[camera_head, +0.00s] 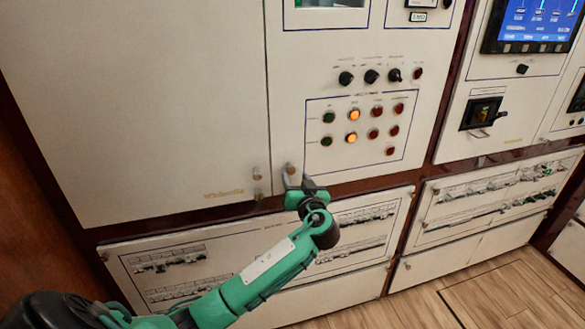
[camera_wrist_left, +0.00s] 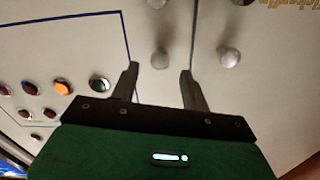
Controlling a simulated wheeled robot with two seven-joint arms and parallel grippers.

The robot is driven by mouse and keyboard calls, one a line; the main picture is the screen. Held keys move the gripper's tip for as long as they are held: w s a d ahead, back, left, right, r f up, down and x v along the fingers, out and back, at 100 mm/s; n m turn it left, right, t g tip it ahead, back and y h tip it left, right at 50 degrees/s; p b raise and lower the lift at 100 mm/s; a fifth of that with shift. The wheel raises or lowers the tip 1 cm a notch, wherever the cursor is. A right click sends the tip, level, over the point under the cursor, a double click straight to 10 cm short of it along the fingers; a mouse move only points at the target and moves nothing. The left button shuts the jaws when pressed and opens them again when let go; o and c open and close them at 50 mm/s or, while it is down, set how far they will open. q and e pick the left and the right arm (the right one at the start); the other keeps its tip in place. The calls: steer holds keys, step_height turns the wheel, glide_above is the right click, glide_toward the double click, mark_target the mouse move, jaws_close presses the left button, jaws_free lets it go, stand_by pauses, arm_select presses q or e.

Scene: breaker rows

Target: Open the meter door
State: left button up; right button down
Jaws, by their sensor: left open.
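The panel door (camera_head: 390,110) with a window, switches and lamps is closed, flush with its neighbours; I take it for the meter door. A small round knob (camera_head: 290,169) sits at its lower left corner and also shows in the left wrist view (camera_wrist_left: 160,58). My left gripper (camera_head: 300,184) is at this knob in the head view. In the left wrist view its two fingers are apart, with the knob just beyond and between the tips. I cannot tell whether they touch it. My right gripper is not in view.
Breaker row panels (camera_head: 360,225) lie below. Wooden floor (camera_head: 480,300) is clear at lower right.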

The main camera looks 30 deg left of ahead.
mark_target(292, 171)
arm_select(q)
steer(key=shift+p+x, duration=0.4)
steer(key=shift+x, duration=1.75)
steer(key=shift+c, duration=0.5)
steer(key=shift+d, duration=0.1)
jaws_close()
